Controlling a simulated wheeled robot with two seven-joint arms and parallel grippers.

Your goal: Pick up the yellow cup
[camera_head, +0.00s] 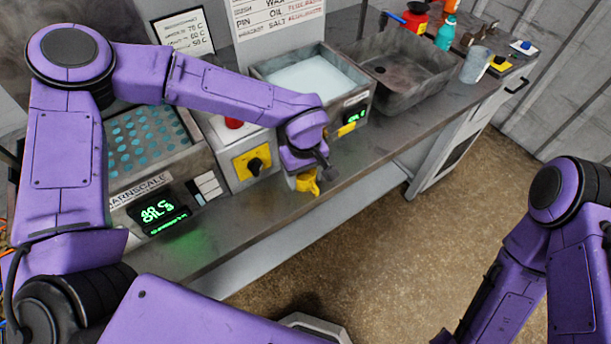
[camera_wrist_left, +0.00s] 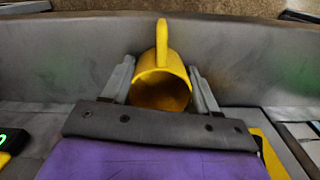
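The yellow cup (camera_head: 305,182) shows in the head view at the front edge of the bench, just under my left gripper (camera_head: 308,172), which partly covers it. In the left wrist view the yellow cup (camera_wrist_left: 162,82) has its open mouth towards the camera and its handle at the top. The two fingers of my left gripper (camera_wrist_left: 162,75) stand on either side of the cup, close to its wall. I cannot tell whether they press on it. My right arm shows at the right, but its gripper is out of view.
A control box with a yellow switch plate (camera_head: 252,162) and red button stands left of the cup. Behind are a liquid-filled bath (camera_head: 308,78) and a metal sink (camera_head: 405,68). A grey cup (camera_head: 475,65) stands at the right.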

